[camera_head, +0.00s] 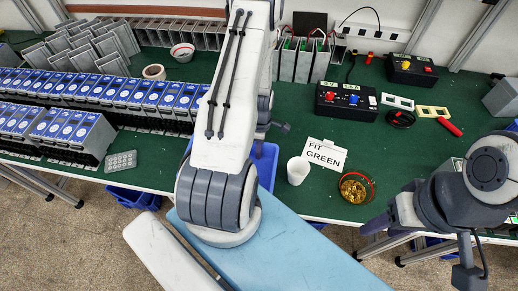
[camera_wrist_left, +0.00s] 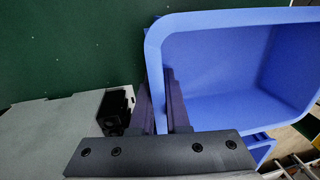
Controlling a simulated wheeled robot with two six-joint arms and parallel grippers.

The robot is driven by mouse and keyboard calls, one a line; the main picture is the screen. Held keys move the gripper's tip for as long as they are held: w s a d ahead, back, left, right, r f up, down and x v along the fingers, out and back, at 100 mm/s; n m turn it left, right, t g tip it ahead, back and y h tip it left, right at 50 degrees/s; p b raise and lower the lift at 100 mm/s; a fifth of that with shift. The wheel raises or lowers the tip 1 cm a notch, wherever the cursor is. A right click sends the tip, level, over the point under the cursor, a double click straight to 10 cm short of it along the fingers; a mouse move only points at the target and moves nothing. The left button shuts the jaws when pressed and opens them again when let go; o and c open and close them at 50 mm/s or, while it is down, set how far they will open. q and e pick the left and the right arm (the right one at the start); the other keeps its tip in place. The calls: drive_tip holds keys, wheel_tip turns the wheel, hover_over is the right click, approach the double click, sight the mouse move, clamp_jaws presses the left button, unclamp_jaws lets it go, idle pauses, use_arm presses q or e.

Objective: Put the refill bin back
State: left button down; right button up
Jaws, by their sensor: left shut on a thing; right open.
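The blue refill bin (camera_wrist_left: 238,75) fills the right of the left wrist view, its open inside facing the camera. My left gripper (camera_wrist_left: 165,90) is shut on the bin's near-left wall, with the dark fingers at its rim. In the head view the bin (camera_head: 267,163) shows partly behind my left arm, by the front edge of the green table. The left fingers are hidden there by the arm.
A white cup (camera_head: 298,170), a "FIT GREEN" card (camera_head: 325,154) and a dish of brass parts (camera_head: 356,188) lie right of the bin on the green table (camera_head: 400,150). Rows of blue-faced units (camera_head: 75,130) fill the left. Another blue bin (camera_head: 132,197) sits below the table.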

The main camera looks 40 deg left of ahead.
use_arm(q)
drive_tip(key=shift+f, duration=0.2)
drive_tip(key=c, duration=1.3)
unclamp_jaws()
drive_tip(key=shift+f, duration=0.1)
drive_tip(key=o, duration=0.4)
drive_tip(key=shift+r, duration=0.3)
drive_tip(key=shift+w+a+r+b, duration=0.1)
drive_tip(key=shift+w+r+b, duration=0.3)
drive_tip(key=shift+r, duration=1.55)
drive_tip(key=shift+w+a+r+b, duration=0.1)
drive_tip(key=shift+r+b, duration=0.65)
drive_tip(key=shift+r, duration=1.25)
drive_tip(key=shift+w+a+r+b, duration=0.1)
drive_tip(key=shift+w+r+b, duration=0.3)
drive_tip(key=shift+r, duration=1.55)
